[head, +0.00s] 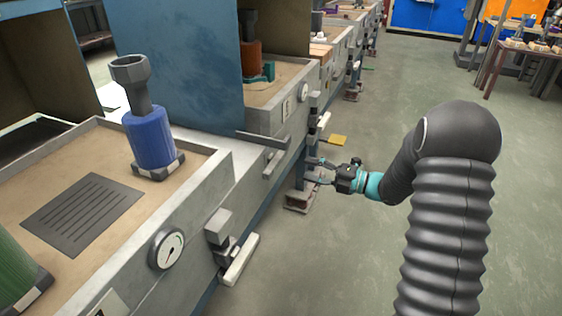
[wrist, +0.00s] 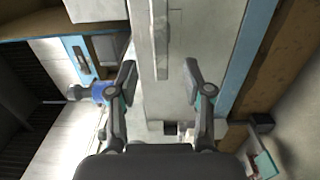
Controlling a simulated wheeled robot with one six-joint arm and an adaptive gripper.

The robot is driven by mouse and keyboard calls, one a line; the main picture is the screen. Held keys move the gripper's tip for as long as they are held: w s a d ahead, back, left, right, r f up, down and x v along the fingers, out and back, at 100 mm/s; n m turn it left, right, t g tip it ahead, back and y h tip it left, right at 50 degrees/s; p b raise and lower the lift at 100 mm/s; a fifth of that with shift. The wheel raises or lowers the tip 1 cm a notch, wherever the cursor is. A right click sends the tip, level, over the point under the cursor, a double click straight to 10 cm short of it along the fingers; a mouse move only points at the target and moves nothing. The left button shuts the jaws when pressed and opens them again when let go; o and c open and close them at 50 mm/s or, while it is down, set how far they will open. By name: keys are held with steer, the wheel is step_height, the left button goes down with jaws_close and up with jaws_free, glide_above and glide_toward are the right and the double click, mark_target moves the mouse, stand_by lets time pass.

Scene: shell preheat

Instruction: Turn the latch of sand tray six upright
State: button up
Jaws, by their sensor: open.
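My gripper (head: 312,171) is out in front of the row of sand trays, below the front of the second tray (head: 268,118). In the wrist view its two fingers (wrist: 160,76) are spread apart with nothing between them. A pale bar (wrist: 161,40) lies on a grey panel just beyond the fingertips, and I cannot tell whether it is a latch. A latch with a pale handle (head: 240,259) is tilted on the front of the nearest tray. Another latch (head: 320,122) shows on the second tray, beside its gauge (head: 303,91). The tray number is too small to read.
The nearest tray (head: 207,188) holds a blue cylinder (head: 150,138) and a black grate (head: 82,213). A blue panel (head: 175,60) stands between trays. A yellow plate (head: 337,140) sticks out beyond my gripper. The green floor (head: 350,250) to the right is open.

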mark_target(280, 162)
steer(key=p+x, duration=0.1)
steer(key=x, duration=0.9)
steer(key=shift+d, duration=0.1)
jaws_close()
